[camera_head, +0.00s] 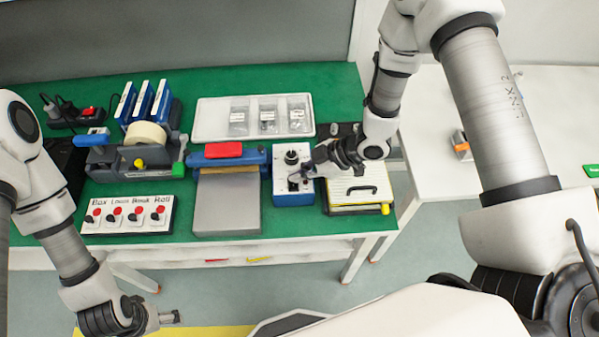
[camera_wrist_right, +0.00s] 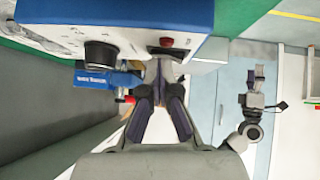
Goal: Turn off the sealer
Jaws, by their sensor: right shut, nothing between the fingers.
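The sealer's blue-and-white control box (camera_head: 292,197) stands on the green table, with a dark knob (camera_head: 291,157) on its top face. The sealer's blue arm with a red pad (camera_head: 222,150) lies to its left. In the right wrist view the box (camera_wrist_right: 190,15) carries a black knob (camera_wrist_right: 101,55) and a red switch (camera_wrist_right: 167,42). My right gripper (camera_head: 308,173) is shut and empty at the box; in its wrist view the fingertips (camera_wrist_right: 160,68) are close to the switch. Whether they touch it I cannot tell. My left gripper (camera_head: 170,318) hangs low, off the table's front.
A clipboard-like yellow-edged stack (camera_head: 352,208) sits right of the box. A white tray (camera_head: 205,120) with bagged parts is behind. A tape dispenser (camera_head: 110,160) and a panel of red-and-black switches (camera_head: 160,229) are left. A white table (camera_head: 540,95) is at right.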

